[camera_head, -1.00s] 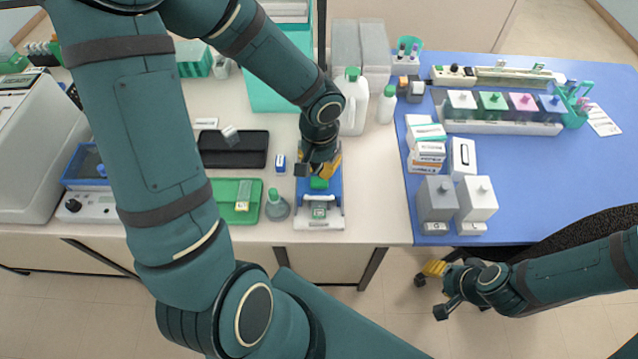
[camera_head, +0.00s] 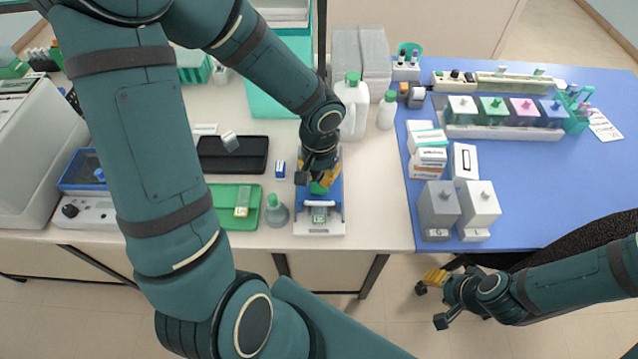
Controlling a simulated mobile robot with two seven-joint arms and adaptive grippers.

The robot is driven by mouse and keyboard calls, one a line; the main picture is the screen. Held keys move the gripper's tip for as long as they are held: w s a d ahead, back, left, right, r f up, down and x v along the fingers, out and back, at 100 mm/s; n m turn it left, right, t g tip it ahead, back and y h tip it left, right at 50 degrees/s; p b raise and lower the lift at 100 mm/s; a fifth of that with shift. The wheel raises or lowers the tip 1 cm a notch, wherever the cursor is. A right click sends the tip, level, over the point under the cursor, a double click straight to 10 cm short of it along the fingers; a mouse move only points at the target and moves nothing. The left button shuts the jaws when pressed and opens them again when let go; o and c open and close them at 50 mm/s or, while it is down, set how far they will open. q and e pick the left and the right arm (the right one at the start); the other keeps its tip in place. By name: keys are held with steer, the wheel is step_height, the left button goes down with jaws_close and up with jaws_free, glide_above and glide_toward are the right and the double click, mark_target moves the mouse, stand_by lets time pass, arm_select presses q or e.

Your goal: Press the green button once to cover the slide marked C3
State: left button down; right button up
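A small cover-slip device (camera_head: 320,229) with a white base and blue sides stands near the table's front edge. Its green button (camera_head: 318,188) shows just below my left gripper (camera_head: 322,180), which hides part of it. I cannot tell whether they touch or whether the button is pressed down. A slide with a green mark (camera_head: 319,215) lies in the front of the device; its label is too small to read. The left gripper's fingers are too small and overlapped to tell open from shut. My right gripper (camera_head: 433,290) is off the table at lower right, its finger opening unclear.
A green-capped flask (camera_head: 276,211) and a green tray (camera_head: 224,208) stand left of the device. A small blue-white block (camera_head: 280,169) and a black case (camera_head: 215,157) are behind them. A white jug (camera_head: 352,112) stands behind my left gripper. Table right of the device is clear.

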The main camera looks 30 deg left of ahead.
mark_target(319, 186)
arm_select(q)
steer(key=shift+f+b, duration=0.35)
steer(key=shift+b, duration=0.05)
stand_by(0.8)
steer(key=shift+r, duration=0.1)
step_height(319, 186, up, 7)
steer(key=p, duration=0.5)
stand_by(0.4)
stand_by(0.6)
